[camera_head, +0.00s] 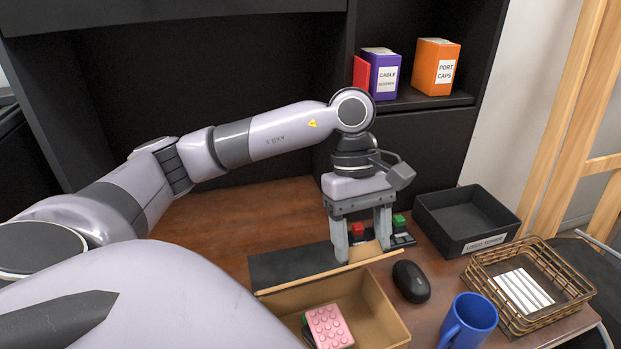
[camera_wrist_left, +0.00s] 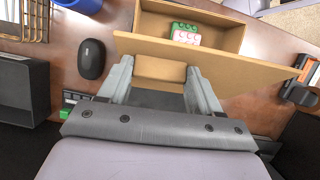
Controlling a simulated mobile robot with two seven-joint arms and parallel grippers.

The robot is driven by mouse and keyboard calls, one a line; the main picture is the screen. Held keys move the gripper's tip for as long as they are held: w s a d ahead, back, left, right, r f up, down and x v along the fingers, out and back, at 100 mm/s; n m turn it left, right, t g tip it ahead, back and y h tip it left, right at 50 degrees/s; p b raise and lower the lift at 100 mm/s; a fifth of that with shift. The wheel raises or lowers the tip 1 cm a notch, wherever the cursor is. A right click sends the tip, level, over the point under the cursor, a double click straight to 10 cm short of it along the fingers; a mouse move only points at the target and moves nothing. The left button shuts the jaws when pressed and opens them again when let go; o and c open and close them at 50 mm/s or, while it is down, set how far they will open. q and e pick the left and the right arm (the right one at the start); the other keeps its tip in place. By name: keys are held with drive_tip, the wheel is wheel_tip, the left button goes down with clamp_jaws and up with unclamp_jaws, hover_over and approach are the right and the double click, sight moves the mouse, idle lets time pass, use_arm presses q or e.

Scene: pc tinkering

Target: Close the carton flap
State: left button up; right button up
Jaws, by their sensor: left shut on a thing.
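The open cardboard carton (camera_head: 385,311) stands at the front of the desk, with a pink studded brick (camera_head: 329,326) inside. Its flap (camera_head: 315,278) shows nearly edge-on as a thin tan strip along the carton's far side. In the left wrist view the flap (camera_wrist_left: 235,66) is a broad tan panel raised at the carton's edge (camera_wrist_left: 205,16). My left gripper (camera_head: 364,250) is at the flap's far side. Its fingers are shut on the flap's tab (camera_wrist_left: 160,70), one on each side. The right gripper is not in view.
A black mouse (camera_head: 411,282), a blue mug (camera_head: 467,321) and a wire basket (camera_head: 570,288) stand right of the carton. A black bin (camera_head: 440,222) is behind them. A dark mat (camera_head: 285,267) lies beyond the flap. The desk at the back left is bare.

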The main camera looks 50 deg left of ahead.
sight(371, 259)
use_arm(q)
drive_tip(key=shift+s+d+f, duration=0.25)
drive_tip(key=shift+d, duration=0.3)
drive_tip(key=shift+f, duration=0.1)
drive_tip(key=shift+s+d+f+y+b, duration=0.2)
drive_tip(key=shift+d+f+b, duration=0.15)
drive_tip(key=shift+d, duration=0.15)
drive_tip(key=shift+s+d+f+y+b, duration=0.2)
drive_tip(key=shift+d+f+b, duration=0.1)
drive_tip(key=shift+d, duration=0.15)
drive_tip(key=shift+s+d+f+t+y+b, duration=0.15)
drive_tip(key=shift+s+d+f+b, duration=0.05)
drive_tip(key=shift+d+f+b, duration=0.2)
drive_tip(key=shift+s+d+f+t+y+b, duration=0.15)
drive_tip(key=shift+d+f+b, duration=0.15)
drive_tip(key=shift+d+f, duration=0.1)
drive_tip(key=shift+f, duration=0.15)
drive_tip(key=shift+s+d+f+y+b, duration=0.3)
drive_tip(key=shift+d+f+y+b, duration=0.1)
drive_tip(key=shift+d+f+b, duration=0.35)
drive_tip(key=shift+f, duration=0.25)
